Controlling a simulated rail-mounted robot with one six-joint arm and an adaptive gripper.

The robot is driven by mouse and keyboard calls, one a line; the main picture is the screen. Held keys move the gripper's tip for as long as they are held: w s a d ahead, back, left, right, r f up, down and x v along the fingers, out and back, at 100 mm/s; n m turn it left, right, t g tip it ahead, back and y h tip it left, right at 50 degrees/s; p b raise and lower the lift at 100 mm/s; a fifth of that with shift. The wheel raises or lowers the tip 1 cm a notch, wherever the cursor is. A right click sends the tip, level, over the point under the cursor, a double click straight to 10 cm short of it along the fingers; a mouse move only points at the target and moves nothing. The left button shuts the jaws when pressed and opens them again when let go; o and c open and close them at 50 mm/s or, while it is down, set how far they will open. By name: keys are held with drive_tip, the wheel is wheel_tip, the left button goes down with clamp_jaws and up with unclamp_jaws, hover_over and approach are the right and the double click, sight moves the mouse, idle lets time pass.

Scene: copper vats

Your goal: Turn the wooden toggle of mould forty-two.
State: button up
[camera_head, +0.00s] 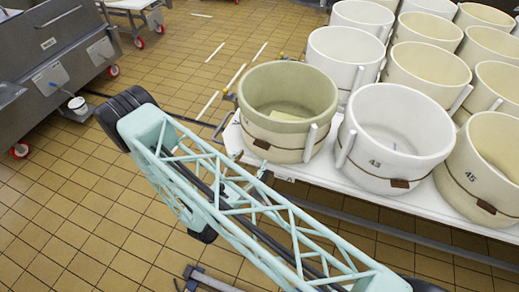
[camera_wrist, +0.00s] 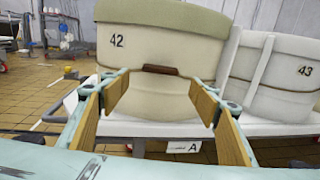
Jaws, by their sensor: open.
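Mould forty-two (camera_wrist: 150,45) fills the upper middle of the wrist view, pale cream with a greenish rim band and the number 42 on its front. Its wooden toggle (camera_wrist: 160,70) is a small dark brown bar lying roughly level on the front wall, on a dark strap. In the head view the mould (camera_head: 287,100) stands at the near left corner of the table, with its toggle (camera_head: 262,144) low on the front. My gripper (camera_wrist: 161,100) is open and empty, its wood-faced fingers spread either side of the toggle. I cannot tell the remaining gap.
Mould 43 (camera_head: 395,125) stands close to the right of forty-two, and mould 45 (camera_head: 490,160) beyond it, on the white table (camera_head: 325,178). Several more moulds stand behind. A grey steel unit (camera_head: 50,60) is at far left. The tiled floor (camera_head: 70,215) is mostly clear.

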sight(262, 145)
drive_tip(key=x, duration=0.7)
drive_tip(key=shift+w+b, duration=0.15)
drive_tip(key=shift+b, duration=0.2)
drive_tip(key=shift+d, duration=0.1)
drive_tip(key=c, duration=0.9)
drive_tip(key=shift+o, duration=0.2)
